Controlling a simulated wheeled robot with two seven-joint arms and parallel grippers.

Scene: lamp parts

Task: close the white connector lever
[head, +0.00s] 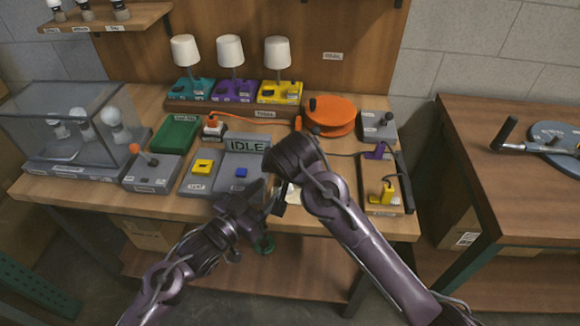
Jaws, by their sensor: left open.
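A small white block with an orange top (213,127) stands behind the grey IDLE panel. It may be the white connector, but it is too small to tell how its lever stands. A pale patch (296,194) also shows at the bench front, mostly hidden by my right gripper. My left gripper (264,200) is open over the bench's front edge, right of the blue button. My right gripper (281,203) is close beside it and points down. Its fingers are too dark and overlapped to read. Both grippers are well in front of the white block.
A glass case (75,130) stands left. Three lamps (230,52) stand at the back. An orange disc (333,115) and a tray with yellow (386,193) and purple parts are right.

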